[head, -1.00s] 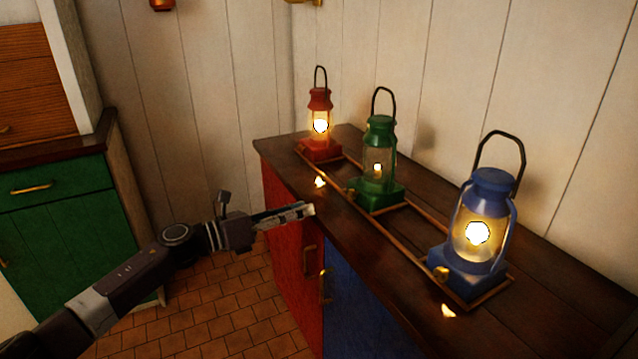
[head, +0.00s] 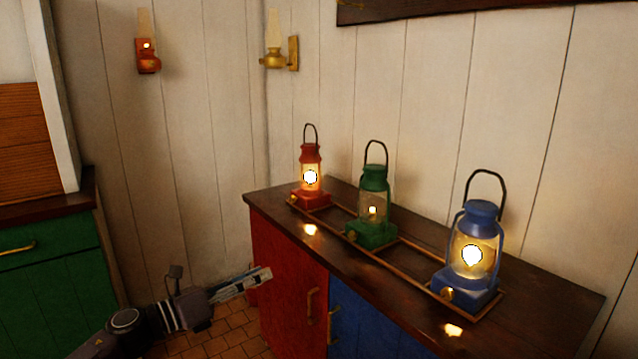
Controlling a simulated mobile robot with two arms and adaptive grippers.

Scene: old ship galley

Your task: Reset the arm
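My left gripper (head: 243,284) reaches in from the lower left. Its fingers lie close together and point right, in front of the red cabinet door, below the counter top. Nothing shows between the fingers. My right gripper is out of the picture. A red lantern (head: 311,194), a green lantern (head: 374,232) and a blue lantern (head: 468,288) stand upright in a row on the dark wooden counter (head: 390,325). All three glow, the green one more dimly. The gripper is apart from them.
The counter has a red door (head: 285,270) and a blue door (head: 350,335) with brass handles. A green cabinet (head: 50,290) stands at left. A red wall lamp (head: 147,62) and a brass wall lamp (head: 274,61) hang on the plank walls. Tiled floor (head: 235,325) lies between the cabinets.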

